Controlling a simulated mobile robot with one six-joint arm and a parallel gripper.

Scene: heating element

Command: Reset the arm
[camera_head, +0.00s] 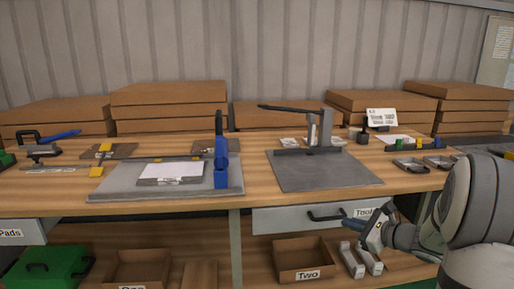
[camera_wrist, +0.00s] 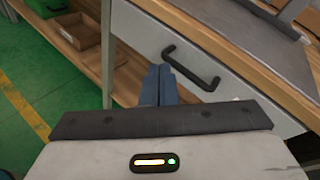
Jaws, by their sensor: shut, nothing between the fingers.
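My gripper (camera_head: 352,223) is at the lower right in the head view, in front of the drawer labelled "Tools" (camera_head: 280,220). In the wrist view my gripper (camera_wrist: 160,72) shows as two blue fingers pressed together, with nothing between them. The drawer's dark handle (camera_wrist: 192,66) is just beyond and to the right of the fingertips in that view. The fingers are not around the handle; whether they touch it I cannot tell. The drawer looks shut.
The wooden workbench (camera_head: 255,196) carries a grey board with a blue clamp (camera_head: 221,160) and a grey plate with a lever press (camera_head: 325,172). Below are a box labelled "Two" (camera_head: 303,262) and a green case (camera_head: 45,268). Green floor (camera_wrist: 30,130) is open at left.

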